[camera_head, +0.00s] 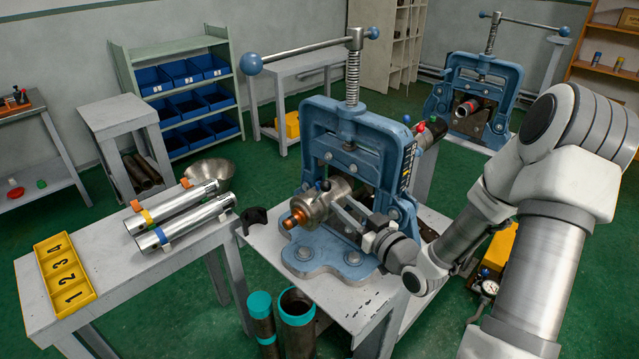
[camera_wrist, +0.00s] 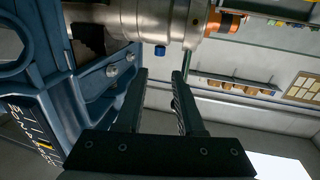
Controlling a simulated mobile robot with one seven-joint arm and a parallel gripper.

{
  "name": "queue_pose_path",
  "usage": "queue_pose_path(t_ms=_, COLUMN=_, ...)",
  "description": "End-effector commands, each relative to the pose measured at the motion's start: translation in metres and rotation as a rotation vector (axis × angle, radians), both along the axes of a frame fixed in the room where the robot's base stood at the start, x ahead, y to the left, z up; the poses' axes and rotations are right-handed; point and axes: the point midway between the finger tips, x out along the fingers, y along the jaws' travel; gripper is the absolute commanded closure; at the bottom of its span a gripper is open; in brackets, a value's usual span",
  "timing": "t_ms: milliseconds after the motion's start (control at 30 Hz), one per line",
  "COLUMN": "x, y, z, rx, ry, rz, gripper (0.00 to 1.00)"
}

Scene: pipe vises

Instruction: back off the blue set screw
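The blue set screw (camera_wrist: 160,50) sticks out of a silver fitting (camera_wrist: 140,17) in the wrist view, just beyond and between my fingertips. My gripper (camera_wrist: 159,74) is open, with a finger to either side of the screw's line and nothing between them. In the head view the fitting (camera_head: 328,203) has an orange end (camera_head: 293,220) and is held in the blue vise (camera_head: 388,150). My gripper (camera_head: 345,212) reaches it from the right. A small dark blue knob (camera_head: 323,185) shows on top of the fitting; I cannot tell whether it is the same screw.
The vise frame (camera_wrist: 55,100) stands close on the left in the wrist view. A side table (camera_head: 100,250) holds silver tubes and a yellow numbered tray (camera_head: 64,275). Teal-rimmed pipes (camera_head: 297,320) stand below.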

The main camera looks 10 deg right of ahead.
Motion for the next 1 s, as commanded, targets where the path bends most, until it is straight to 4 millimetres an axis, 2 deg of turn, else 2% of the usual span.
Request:
queue_pose_path(t_ms=33, x=0.011, y=0.005, z=0.001, rx=0.001, ry=-0.002, rz=0.002, gripper=0.63)
queue_pose_path(t_ms=300, x=0.064, y=0.027, z=0.000, rx=0.001, ry=-0.002, rz=0.001, gripper=0.63)
queue_pose_path(t_ms=500, x=0.090, y=0.037, z=0.000, rx=0.000, ry=0.000, rz=0.000, gripper=0.63)
queue_pose_path(t_ms=700, x=0.100, y=0.041, z=0.000, rx=0.001, ry=0.001, rz=-0.001, gripper=0.63)
queue_pose_path(t_ms=933, x=0.100, y=0.041, z=0.000, rx=0.001, ry=0.001, rz=-0.001, gripper=0.63)
queue_pose_path(t_ms=1000, x=0.100, y=0.041, z=0.000, rx=0.001, ry=0.001, rz=-0.001, gripper=0.74)
